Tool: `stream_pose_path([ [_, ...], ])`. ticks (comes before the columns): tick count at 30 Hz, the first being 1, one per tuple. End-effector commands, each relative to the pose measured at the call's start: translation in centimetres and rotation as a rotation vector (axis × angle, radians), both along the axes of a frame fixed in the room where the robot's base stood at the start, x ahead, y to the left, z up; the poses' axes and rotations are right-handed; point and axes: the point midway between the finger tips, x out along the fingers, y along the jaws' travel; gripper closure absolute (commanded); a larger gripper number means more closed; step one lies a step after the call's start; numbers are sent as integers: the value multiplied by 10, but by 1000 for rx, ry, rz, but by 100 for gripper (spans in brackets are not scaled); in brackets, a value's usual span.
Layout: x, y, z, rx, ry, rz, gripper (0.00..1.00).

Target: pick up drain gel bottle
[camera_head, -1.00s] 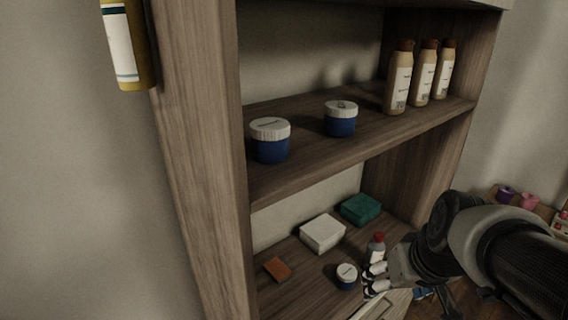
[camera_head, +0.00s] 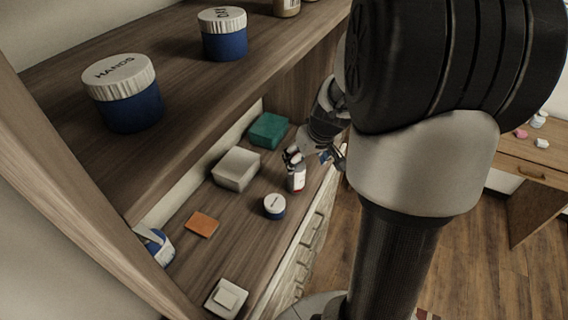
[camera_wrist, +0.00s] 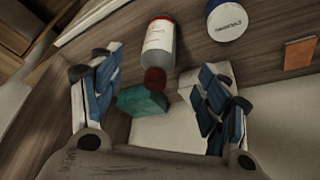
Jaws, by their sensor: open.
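A small white bottle with a red cap (camera_wrist: 158,42), with red print too small to read, is the likely drain gel bottle. It stands on the lower shelf; its white and red body (camera_head: 298,180) shows in the head view, with its top hidden behind my fingers. My gripper (camera_head: 292,155) is at the bottle's upper end. In the wrist view my gripper (camera_wrist: 155,68) is open, with one finger on each side of the bottle and visible gaps. The red cap points toward the palm. Nothing is held.
On the lower shelf (camera_head: 232,208) are a blue jar (camera_head: 274,207), white box (camera_head: 237,168), green box (camera_head: 268,130), orange block (camera_head: 201,224) and white item (camera_head: 227,299). The upper shelf (camera_head: 180,95) overhangs them, with blue jars (camera_head: 124,95) on it.

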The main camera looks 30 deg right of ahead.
Motion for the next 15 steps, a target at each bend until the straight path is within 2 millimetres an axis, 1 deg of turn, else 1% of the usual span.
stream_pose_path([
  [1, 5, 0, -16, 3, 3, 2, 31],
  [6, 18, -3, -47, 2, 3, 1, 31],
  [9, 23, -4, -59, 1, 1, 1, 31],
  [15, 28, -5, -69, 1, 1, 1, 31],
])
